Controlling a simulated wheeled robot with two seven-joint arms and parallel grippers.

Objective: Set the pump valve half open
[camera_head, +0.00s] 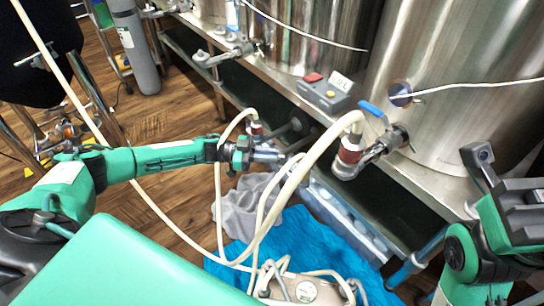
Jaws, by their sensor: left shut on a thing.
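My left arm reaches in from the left, and its gripper (268,155) is low in front of the bench, at the pump fittings. Its jaws are shut on a small metal part there, which I take to be the pump valve's handle; the jaws hide most of it, and its angle cannot be read. A red-collared hose fitting (256,129) stands just behind the gripper. The dark pump body (292,128) is beyond it, partly in shadow under the bench. My right arm is at the right edge; its dark end part (482,166) shows, but its jaw state is unclear.
A blue-levered valve (374,110) with a red-collared hose fitting (350,150) sits on the steel kettle (455,70). Pale hoses (300,175) loop close to my left gripper. A control box (326,93) stands on the bench edge. Blue cloth (335,245) lies below.

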